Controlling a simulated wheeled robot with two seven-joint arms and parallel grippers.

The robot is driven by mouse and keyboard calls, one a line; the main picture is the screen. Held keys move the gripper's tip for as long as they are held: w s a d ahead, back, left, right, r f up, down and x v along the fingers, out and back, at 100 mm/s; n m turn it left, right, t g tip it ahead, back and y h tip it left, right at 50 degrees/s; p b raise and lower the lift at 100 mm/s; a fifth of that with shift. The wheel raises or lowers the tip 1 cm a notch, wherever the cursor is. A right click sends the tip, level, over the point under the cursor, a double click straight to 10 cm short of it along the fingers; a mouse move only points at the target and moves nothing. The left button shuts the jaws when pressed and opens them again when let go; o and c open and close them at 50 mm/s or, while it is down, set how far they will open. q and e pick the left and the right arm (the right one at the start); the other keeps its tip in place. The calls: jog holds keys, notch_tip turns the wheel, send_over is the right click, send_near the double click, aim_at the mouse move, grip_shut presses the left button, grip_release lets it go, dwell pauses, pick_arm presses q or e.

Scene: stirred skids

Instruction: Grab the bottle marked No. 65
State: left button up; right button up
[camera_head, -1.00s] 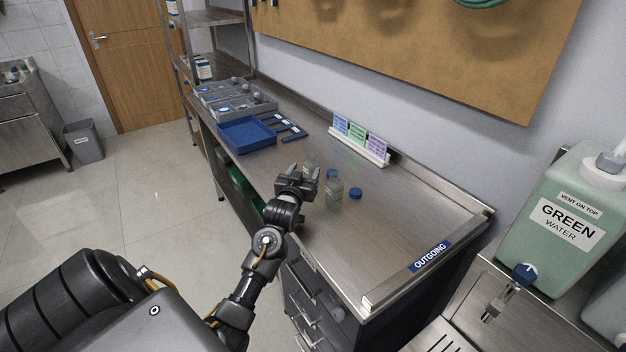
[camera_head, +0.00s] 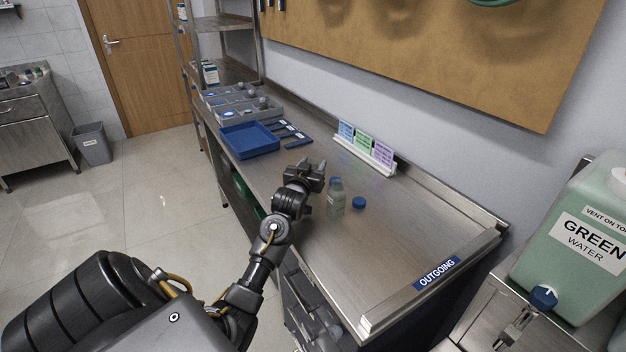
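A small clear bottle (camera_head: 336,199) with a blue cap and a pale label stands upright on the steel bench (camera_head: 400,235). Its label is too small to read, so I cannot tell whether it is No. 65. A blue cap (camera_head: 358,202) shows on the bench just right of it. My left gripper (camera_head: 313,167) is over the bench, just left of and beyond the bottle, with its fingers apart. I see nothing between them, though the gripper's body may hide a second clear bottle. My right gripper is out of view.
A blue tray (camera_head: 249,139) and grey divided bins (camera_head: 244,107) stand farther back. A rack of coloured cards (camera_head: 365,149) is along the wall. An "OUTGOING" strip (camera_head: 437,272) marks the near end; the bench before it is clear. A green water jug (camera_head: 573,245) stands right.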

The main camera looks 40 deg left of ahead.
pick_arm(q)
jog(key=shift+w+d, duration=0.1)
jog(key=c, duration=0.5)
grip_shut()
jog(key=shift+f, duration=0.1)
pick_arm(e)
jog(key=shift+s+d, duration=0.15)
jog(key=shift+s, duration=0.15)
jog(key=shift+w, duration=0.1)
